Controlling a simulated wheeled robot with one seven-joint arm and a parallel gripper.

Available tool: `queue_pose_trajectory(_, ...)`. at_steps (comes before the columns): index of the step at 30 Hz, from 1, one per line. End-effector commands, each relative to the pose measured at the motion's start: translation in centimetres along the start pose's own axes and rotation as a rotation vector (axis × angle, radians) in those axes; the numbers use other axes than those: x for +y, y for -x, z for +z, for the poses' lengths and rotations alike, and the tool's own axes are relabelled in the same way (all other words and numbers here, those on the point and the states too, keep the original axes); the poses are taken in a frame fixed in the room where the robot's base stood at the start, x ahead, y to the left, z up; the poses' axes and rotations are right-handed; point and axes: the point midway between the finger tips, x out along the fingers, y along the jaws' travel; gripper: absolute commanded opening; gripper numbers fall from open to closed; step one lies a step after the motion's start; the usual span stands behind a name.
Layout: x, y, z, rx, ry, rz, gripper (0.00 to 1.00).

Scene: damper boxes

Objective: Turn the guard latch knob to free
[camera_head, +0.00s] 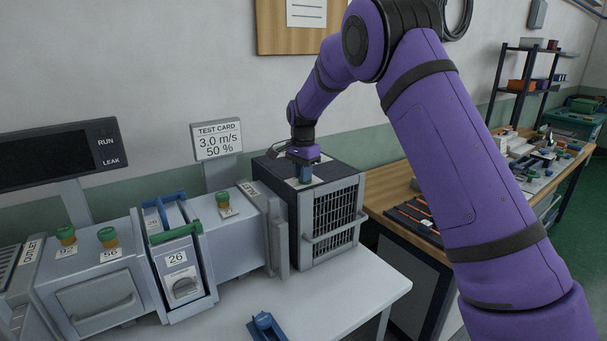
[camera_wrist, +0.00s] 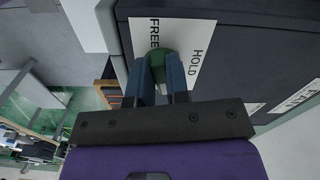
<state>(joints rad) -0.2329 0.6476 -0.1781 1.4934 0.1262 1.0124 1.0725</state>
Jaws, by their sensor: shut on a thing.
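The guard latch knob (camera_wrist: 171,60) is a green knob on top of the dark box (camera_head: 272,172). A white label plate (camera_wrist: 200,38) beside it reads FREE on the left and HOLD on the right in the wrist view. My gripper (camera_head: 305,178) reaches down to the box top, and its blue fingers (camera_wrist: 165,78) are shut on the knob from both sides. The fingers cover much of the knob, so I cannot tell which word it points to. In the head view the knob is hidden by the fingers.
The box has a front grille (camera_head: 333,219) with a handle bar. Left of it stand grey duct units with green-capped ports (camera_head: 223,199) and a damper unit marked 26 (camera_head: 179,270). A blue tool (camera_head: 265,326) lies on the white table (camera_head: 340,298). A wooden bench (camera_head: 384,191) is at right.

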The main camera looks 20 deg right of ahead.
Motion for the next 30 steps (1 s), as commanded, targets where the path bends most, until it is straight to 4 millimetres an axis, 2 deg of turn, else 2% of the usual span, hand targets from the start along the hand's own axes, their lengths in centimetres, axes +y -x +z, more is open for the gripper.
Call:
queue_pose_trajectory(12,-0.27,0.01,0.01,0.000,-0.193,-0.001,0.00)
queue_pose_trajectory(29,-0.28,0.02,-0.04,0.000,-0.223,-0.002,0.00)
queue_pose_trajectory(30,-0.28,0.03,-0.04,0.000,-0.223,-0.002,0.20)
